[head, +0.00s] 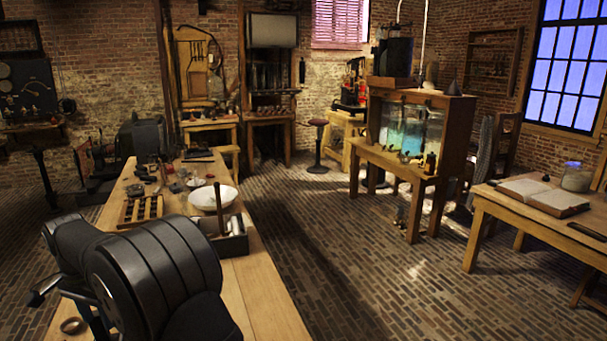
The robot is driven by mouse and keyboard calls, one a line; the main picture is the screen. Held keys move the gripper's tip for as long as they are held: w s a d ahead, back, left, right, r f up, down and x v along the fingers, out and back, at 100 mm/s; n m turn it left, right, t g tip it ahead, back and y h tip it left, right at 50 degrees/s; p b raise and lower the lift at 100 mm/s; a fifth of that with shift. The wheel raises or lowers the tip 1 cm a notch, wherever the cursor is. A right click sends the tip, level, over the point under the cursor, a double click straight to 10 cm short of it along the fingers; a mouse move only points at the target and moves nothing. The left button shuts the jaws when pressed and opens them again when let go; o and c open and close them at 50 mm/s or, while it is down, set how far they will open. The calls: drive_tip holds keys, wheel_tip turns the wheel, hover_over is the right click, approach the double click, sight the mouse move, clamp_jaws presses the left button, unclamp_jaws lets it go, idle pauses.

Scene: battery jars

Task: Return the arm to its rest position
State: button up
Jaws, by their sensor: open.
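My arm fills the lower left of the head view, its dark rounded links over the near end of the long wooden table (275,300). My gripper (67,307) shows only in part at the lower left, beyond the arm links. Its jaws are apart, with nothing visible between them. The rest of the gripper is hidden behind my arm.
On the long table are a wooden rack (140,211), a white bowl (212,197), a grey box (232,238) with an upright handle, and a small ring (72,325). A glass jar (577,178) and open book (543,194) are on the right table.

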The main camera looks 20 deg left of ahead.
wheel_tip(320, 180, down, 11)
drive_tip(key=shift+f, duration=0.15)
idle(0.4)
wheel_tip(320, 180, up, 17)
wheel_tip(320, 180, down, 17)
drive_tip(key=shift+f, duration=0.1)
drive_tip(key=n, duration=1.6)
drive_tip(key=shift+n, duration=0.4)
idle(0.3)
